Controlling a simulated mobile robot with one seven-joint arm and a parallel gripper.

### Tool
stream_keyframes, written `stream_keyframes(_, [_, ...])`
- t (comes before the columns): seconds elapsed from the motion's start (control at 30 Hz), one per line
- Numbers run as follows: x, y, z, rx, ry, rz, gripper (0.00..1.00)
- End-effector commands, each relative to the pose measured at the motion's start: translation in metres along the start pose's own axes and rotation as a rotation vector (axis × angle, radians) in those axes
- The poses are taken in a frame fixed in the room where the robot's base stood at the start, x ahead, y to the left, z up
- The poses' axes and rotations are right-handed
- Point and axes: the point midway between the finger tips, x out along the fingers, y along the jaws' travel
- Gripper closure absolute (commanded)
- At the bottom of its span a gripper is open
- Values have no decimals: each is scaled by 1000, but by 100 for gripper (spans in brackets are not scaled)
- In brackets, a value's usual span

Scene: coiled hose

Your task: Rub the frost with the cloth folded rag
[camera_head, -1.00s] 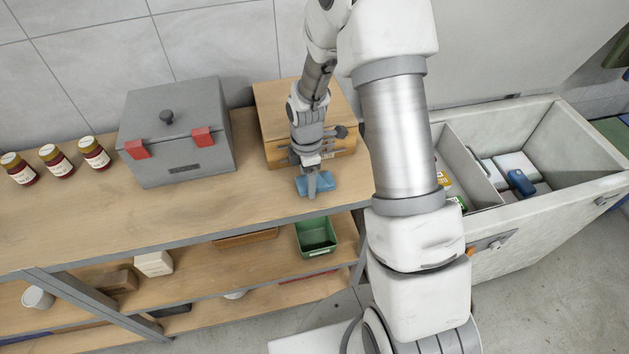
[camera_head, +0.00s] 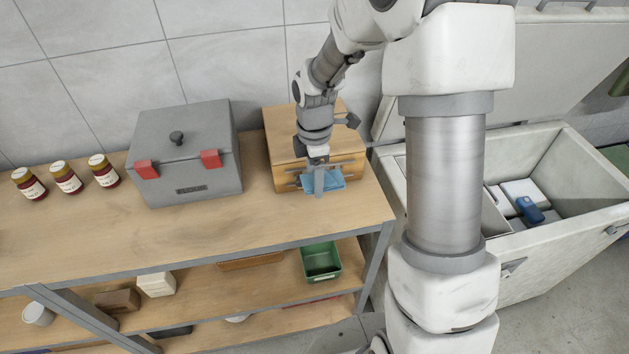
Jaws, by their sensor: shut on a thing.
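My gripper (camera_head: 319,184) is shut on a blue folded rag (camera_head: 331,182). It points down and holds the rag at the front of a wooden box, over the right part of the workbench top. Whether the rag touches the bench or the box front I cannot tell. An open white chest (camera_head: 555,262) stands to the right of the bench with its lid up. It holds white blocks and a blue item (camera_head: 529,209). My arm hides part of the chest. I cannot make out the frost clearly on any surface.
The wooden box (camera_head: 285,145) stands behind my gripper. A grey metal box (camera_head: 186,165) with red latches and several jars (camera_head: 66,178) stand left on the workbench (camera_head: 150,235). A green bin (camera_head: 320,262) sits on the shelf below. The front bench top is clear.

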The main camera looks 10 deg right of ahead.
Motion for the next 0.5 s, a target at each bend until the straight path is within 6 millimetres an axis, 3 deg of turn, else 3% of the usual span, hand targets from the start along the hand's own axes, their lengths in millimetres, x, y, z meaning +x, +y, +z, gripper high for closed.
stream_keyframes(0.1, [0,0,0,0,0,0,82])
stream_keyframes(0.13, [0,0,0,0,0,1,32])
stream_keyframes(0.37, [0,0,0,-1,0,1,73])
stream_keyframes(0.5, [0,0,0,24,0,1,73])
